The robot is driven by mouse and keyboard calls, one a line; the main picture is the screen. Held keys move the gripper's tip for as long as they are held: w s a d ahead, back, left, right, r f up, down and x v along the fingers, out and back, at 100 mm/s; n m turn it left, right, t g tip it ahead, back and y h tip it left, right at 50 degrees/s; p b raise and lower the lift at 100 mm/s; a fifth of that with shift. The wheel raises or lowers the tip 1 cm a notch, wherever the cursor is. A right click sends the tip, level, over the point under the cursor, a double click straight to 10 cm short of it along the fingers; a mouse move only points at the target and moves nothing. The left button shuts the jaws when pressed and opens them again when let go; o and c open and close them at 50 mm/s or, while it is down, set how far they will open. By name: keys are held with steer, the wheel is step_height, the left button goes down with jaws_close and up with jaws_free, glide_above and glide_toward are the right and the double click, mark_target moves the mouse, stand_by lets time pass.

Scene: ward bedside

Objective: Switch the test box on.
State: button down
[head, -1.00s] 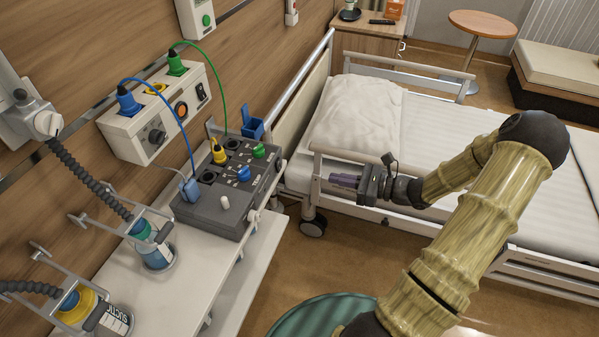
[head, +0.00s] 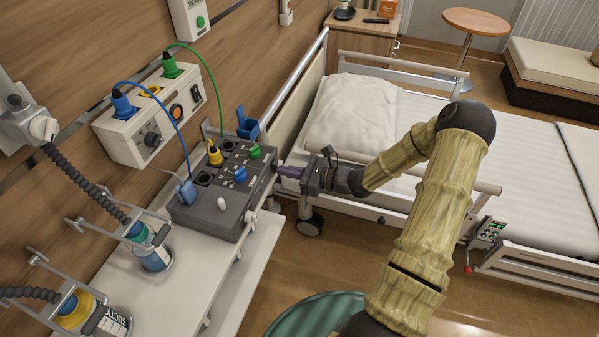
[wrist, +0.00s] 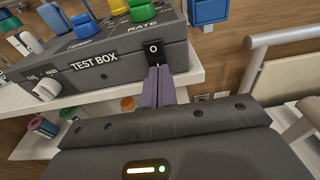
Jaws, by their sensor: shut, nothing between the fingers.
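The grey test box (head: 232,221) stands on a white shelf beside the wall. In the wrist view the test box (wrist: 112,66) shows its lettered front face. A black rocker switch (wrist: 153,47) marked "O" is at the right end of that face. My gripper (head: 281,171) is shut and empty, its purple fingers pointing at the right end of the box. In the wrist view the tips of my gripper (wrist: 158,70) are just below and in front of the switch. I cannot tell whether they touch it. The switch is hidden in the head view.
The white shelf (head: 262,240) carries the box. Blue and green cables run from the box up to a white wall unit (head: 130,145). The bed (head: 420,115) lies to the right, its rail close to my gripper. Suction jars (head: 152,257) hang at the left.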

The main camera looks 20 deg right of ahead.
steer(key=shift+a, duration=0.2)
steer(key=shift+w, duration=0.15)
stand_by(0.4)
steer(key=s+d+f, duration=0.2)
steer(key=s+d, duration=0.6)
steer(key=d, duration=0.3)
steer(key=shift+d, duration=0.15)
steer(key=shift+s, duration=0.1)
